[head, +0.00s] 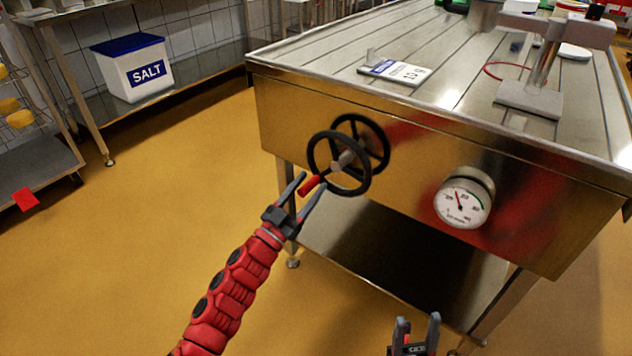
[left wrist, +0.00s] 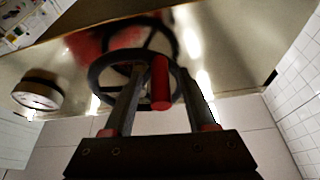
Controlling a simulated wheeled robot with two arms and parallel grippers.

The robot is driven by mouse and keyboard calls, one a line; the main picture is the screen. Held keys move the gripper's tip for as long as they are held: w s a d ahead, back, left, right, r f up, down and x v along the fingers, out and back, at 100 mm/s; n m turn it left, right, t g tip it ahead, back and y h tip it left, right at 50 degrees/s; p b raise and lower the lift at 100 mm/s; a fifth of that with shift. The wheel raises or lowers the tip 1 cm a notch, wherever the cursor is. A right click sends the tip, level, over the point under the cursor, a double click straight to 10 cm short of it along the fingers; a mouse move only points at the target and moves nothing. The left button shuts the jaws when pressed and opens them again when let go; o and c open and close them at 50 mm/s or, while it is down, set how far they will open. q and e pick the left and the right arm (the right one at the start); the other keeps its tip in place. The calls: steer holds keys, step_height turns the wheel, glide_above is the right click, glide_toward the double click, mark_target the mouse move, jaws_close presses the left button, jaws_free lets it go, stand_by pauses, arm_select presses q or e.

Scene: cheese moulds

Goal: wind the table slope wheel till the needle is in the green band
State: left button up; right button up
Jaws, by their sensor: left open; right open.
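The black slope wheel (head: 338,163) stands out from the front panel of the steel table, with its reflection behind it. Its red handle (head: 309,186) is at the wheel's lower left. My left gripper (head: 307,192) is open, with its fingers on either side of the red handle. In the left wrist view the red handle (left wrist: 160,84) lies between the open fingers (left wrist: 160,90); contact cannot be told. The round white gauge (head: 463,202) has its needle left of the green band, which is at the dial's upper right. My right gripper (head: 417,325) is open and empty at the bottom edge.
The steel table (head: 440,90) carries a label card (head: 395,71), a red ring (head: 505,70) and a metal stand (head: 530,97). A salt bin (head: 134,68) sits on a shelf at the back left. The yellow floor in front is clear.

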mark_target(316, 177)
arm_select(q)
steer(key=shift+b+x, duration=0.3)
steer(key=shift+x, duration=1.4)
steer(key=shift+c, duration=0.2)
jaws_close()
